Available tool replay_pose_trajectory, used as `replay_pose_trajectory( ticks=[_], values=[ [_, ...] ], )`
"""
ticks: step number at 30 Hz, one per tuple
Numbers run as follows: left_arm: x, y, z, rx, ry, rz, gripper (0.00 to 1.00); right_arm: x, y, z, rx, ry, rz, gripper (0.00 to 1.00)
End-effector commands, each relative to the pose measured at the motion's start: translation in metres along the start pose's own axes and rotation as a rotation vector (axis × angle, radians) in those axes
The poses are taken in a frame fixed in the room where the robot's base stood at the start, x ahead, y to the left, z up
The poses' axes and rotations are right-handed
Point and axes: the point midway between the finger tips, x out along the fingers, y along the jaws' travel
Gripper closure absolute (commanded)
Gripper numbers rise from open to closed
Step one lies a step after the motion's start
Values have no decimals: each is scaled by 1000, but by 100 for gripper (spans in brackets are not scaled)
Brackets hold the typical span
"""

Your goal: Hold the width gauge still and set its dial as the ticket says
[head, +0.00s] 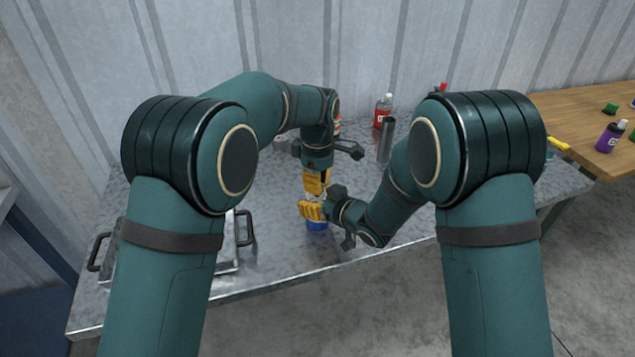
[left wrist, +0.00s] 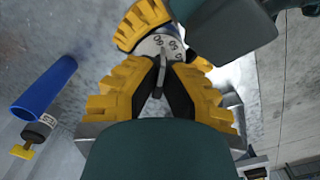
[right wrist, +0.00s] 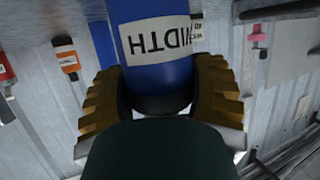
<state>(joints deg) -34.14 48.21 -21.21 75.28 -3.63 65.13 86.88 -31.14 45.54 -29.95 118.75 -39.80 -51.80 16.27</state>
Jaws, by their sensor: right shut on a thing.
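The width gauge has a blue body with a white label reading WIDTH (right wrist: 156,42); its blue base shows in the head view (head: 317,225). My right gripper (head: 312,211) is shut on this body, with a finger on each side in the right wrist view. The numbered grey dial (left wrist: 152,45) shows in the left wrist view, with a grey pointer (left wrist: 162,62) on it. My left gripper (head: 316,183) is above the gauge, its fingertips on both sides of the pointer; whether they touch it is unclear. The dial's setting cannot be read, and I cannot make out any ticket text.
A metal tray with dark handles (head: 243,228) is at the left of the metal table (head: 285,265). A red bottle (head: 383,110) and a grey cylinder (head: 387,140) stand behind. A blue tube-like thing (left wrist: 45,88) shows in the left wrist view. A wooden table (head: 575,108) is at right.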

Motion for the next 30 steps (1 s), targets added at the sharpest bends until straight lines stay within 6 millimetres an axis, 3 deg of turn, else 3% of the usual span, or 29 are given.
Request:
replay_pose_trajectory(
  ticks=[30],
  values=[
    [1,0,-1,937,-2,-1,100,0,0,-2,-1,4,-1,81]
  ],
)
